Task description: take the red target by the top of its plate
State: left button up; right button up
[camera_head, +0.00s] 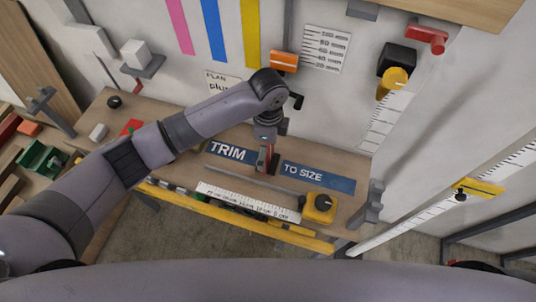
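A small upright red piece with grey and dark edges, which looks like the red target (264,158), stands on the workbench between the two halves of the blue "TRIM TO SIZE" strip. My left arm reaches in from the left, and my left gripper (267,142) points down directly over this red piece, at its top. The gripper is small and dark here, and its fingers overlap the red piece. I cannot tell whether they touch it or have closed. The wrist hides part of the piece's top. My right gripper is not in view.
The workbench (345,172) carries a white ruler (248,203) and a yellow tape measure (319,208) in front of the strip. An orange block (284,61) and a wall scale (325,48) are behind the wrist. A red clamp (427,38) is upper right.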

pick_arm(q)
notch_tip(320, 180, down, 2)
jog(key=shift+a+f, duration=0.1)
jog(key=shift+f, duration=0.3)
jog(key=shift+c, duration=2.3)
jog(key=c, duration=0.9)
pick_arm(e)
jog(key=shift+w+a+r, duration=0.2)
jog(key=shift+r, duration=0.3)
pick_arm(q)
jog(key=shift+o, duration=0.2)
